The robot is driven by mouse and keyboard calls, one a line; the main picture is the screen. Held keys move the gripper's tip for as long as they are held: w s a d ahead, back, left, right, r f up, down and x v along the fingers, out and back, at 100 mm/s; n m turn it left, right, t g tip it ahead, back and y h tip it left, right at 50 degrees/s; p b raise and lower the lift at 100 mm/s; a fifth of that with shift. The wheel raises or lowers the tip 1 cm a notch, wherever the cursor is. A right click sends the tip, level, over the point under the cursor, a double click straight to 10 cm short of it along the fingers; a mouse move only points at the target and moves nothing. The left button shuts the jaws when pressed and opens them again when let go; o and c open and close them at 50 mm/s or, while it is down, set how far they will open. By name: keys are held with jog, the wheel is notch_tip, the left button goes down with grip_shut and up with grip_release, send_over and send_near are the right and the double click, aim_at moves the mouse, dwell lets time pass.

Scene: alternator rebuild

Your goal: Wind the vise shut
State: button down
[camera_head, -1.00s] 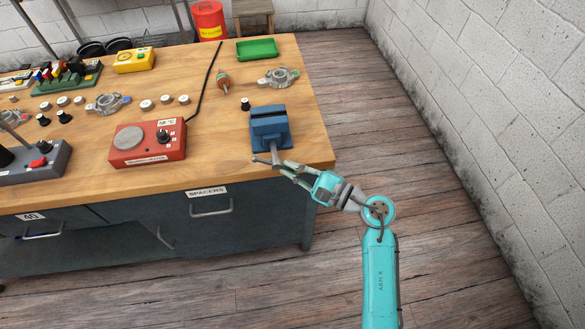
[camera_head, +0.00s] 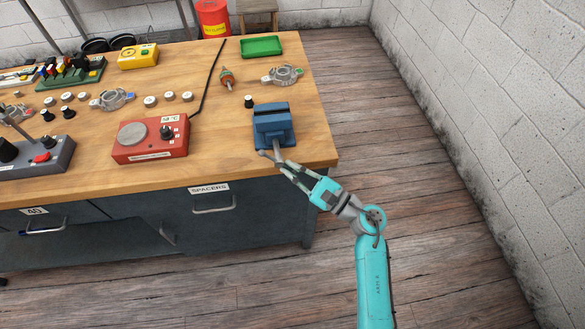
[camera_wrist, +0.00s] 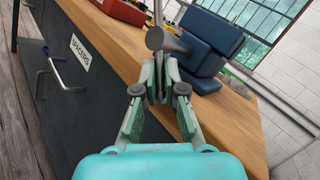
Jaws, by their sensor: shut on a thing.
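The blue vise (camera_head: 272,127) stands at the right front corner of the wooden bench; in the wrist view its blue body (camera_wrist: 208,45) is at the upper right. Its grey screw and handle (camera_wrist: 157,40) stick out over the front edge of the bench. My gripper (camera_head: 282,167) reaches up to the handle from the lower right. In the wrist view my gripper (camera_wrist: 160,62) has its fingertips closed together at the handle just below the screw head. The fingers hide the gripped part of the handle. I cannot tell how wide the vise jaws are apart.
A red hot-plate box (camera_head: 150,138) stands left of the vise on the bench (camera_head: 225,150). A small black knob (camera_head: 248,101), an alternator housing (camera_head: 284,75) and a green tray (camera_head: 260,46) lie behind it. The floor to the right of the bench is clear.

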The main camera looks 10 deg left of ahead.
jog(key=c, duration=1.3)
grip_release()
jog(key=shift+f, duration=0.25)
jog(key=shift+o, duration=0.2)
jog(key=shift+r, duration=0.1)
jog(key=v, duration=1.2)
jog(key=shift+d, duration=0.1)
